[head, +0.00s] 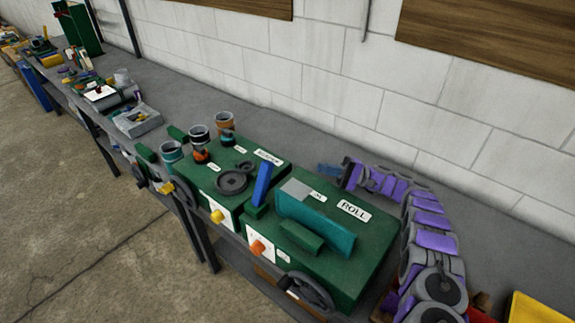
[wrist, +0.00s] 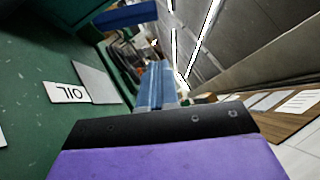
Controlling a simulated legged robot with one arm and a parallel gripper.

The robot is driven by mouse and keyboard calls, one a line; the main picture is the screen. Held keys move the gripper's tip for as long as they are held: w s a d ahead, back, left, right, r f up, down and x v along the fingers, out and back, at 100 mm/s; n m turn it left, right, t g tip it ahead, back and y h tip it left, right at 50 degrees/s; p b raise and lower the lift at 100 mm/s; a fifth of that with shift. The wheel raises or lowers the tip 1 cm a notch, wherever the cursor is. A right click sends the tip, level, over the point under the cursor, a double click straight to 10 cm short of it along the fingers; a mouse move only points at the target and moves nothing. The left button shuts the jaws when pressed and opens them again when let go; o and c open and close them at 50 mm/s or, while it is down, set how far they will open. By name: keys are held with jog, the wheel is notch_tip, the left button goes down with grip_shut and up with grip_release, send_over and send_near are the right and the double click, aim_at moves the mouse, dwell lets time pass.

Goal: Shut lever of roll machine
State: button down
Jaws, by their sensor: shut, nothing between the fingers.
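The roll machine (head: 345,262) is a green box on the bench with a white ROLL label. Its blue lever (head: 262,183) stands up, slightly tilted, at the machine's left end. In the wrist view a blue bar at the top, which looks like this lever (wrist: 125,15), lies ahead and left of the fingers. My gripper (head: 328,170) is behind the machine's top, right of the lever and apart from it. Its blue fingers (wrist: 155,85) are shut and empty. The lever's base is partly hidden in the wrist view.
A teal guard (head: 315,225) and grey plate (head: 296,188) are on the machine's top; the OIL label (wrist: 68,93) is near the plate. Another green machine with a black handwheel (head: 232,181) adjoins left. Cups (head: 199,136) stand beyond. The block wall (head: 330,80) runs behind.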

aim_at(270, 162)
jog(key=shift+f+b+x, duration=0.15)
jog(key=shift+b+x, duration=0.05)
jog(key=shift+x, duration=1.15)
jog(key=shift+f+b+x, duration=0.15)
jog(key=shift+x, duration=1.25)
jog(key=shift+s+a+r+b, duration=0.25)
jog(key=shift+s+a+r, duration=0.3)
jog(key=shift+a, duration=0.65)
jog(key=shift+s+a+r+b, duration=0.2)
jog(key=shift+s+a+r, duration=0.35)
jog(key=shift+a, duration=0.65)
jog(key=shift+s+a+r+b, duration=0.25)
jog(key=shift+s+a+r, duration=0.3)
jog(key=shift+a, duration=0.65)
jog(key=shift+r, duration=0.1)
